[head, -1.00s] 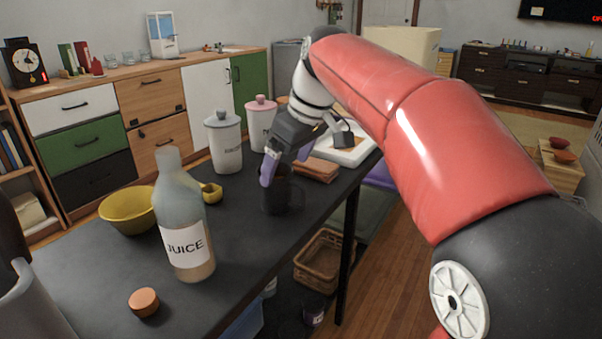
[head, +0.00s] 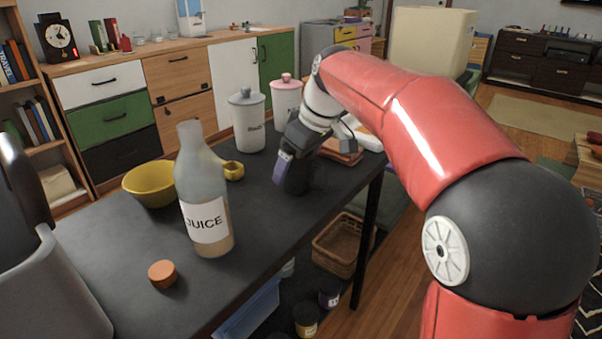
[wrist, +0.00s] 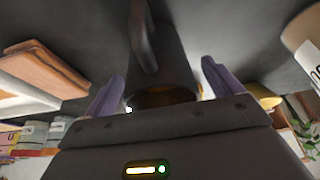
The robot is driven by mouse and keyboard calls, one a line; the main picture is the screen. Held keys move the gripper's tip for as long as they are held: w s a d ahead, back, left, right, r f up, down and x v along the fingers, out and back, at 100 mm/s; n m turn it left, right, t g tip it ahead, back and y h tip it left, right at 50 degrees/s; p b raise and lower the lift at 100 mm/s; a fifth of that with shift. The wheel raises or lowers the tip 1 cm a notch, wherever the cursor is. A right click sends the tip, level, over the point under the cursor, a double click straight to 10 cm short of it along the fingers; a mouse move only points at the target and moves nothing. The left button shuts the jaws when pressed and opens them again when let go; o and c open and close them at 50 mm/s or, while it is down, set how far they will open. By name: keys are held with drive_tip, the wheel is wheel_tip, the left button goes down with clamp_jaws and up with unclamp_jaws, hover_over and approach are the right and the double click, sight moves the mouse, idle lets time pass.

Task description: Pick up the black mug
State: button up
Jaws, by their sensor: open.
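The black mug (wrist: 176,62) stands on the dark table and shows in the wrist view between the two purple fingers of my gripper (wrist: 163,92). Its handle points up in that picture, toward the left side of the mug's body. The fingers are open, with a gap visible on each side of the mug. In the head view my gripper (head: 286,163) is down at the mug (head: 293,183), which is mostly hidden behind it and hard to tell apart from it.
On the table are a juice bottle (head: 203,190), an orange lid (head: 162,274), a yellow bowl (head: 150,184), a small yellow cup (head: 233,171), white canisters (head: 248,125) and a brown stack (head: 342,152). The table's right edge is near the mug.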

drive_tip(key=shift+r, duration=0.1)
drive_tip(key=c, duration=1.3)
drive_tip(key=shift+c, duration=0.2)
